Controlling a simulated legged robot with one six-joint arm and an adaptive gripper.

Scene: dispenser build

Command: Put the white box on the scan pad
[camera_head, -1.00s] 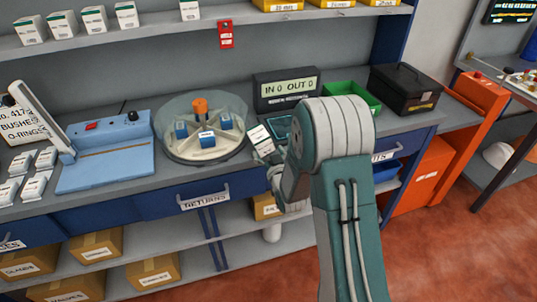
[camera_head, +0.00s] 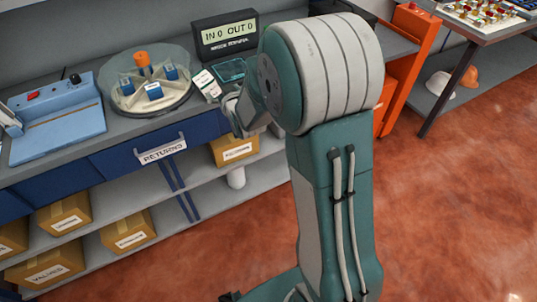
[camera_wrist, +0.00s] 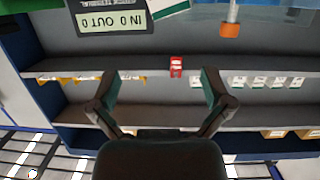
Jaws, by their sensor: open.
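A white box (camera_head: 206,83) with green print stands tilted in the head view, on the bench just left of the dark teal scan pad (camera_head: 231,70). Whether it touches the pad I cannot tell. My gripper is mostly hidden behind my own wrist in the head view. In the wrist view, which is upside down, my gripper (camera_wrist: 158,75) is open with nothing between its fingers. A white and green piece at the top edge there is probably the white box (camera_wrist: 166,9), cut off by the frame.
The counter terminal (camera_head: 225,36) reads "IN 0 OUT 0" behind the pad. A round dispenser (camera_head: 150,102) with an orange knob and blue blocks stands left. A blue device (camera_head: 62,118) is further left. Cartons (camera_head: 128,231) fill the lower shelf. Open red floor lies right.

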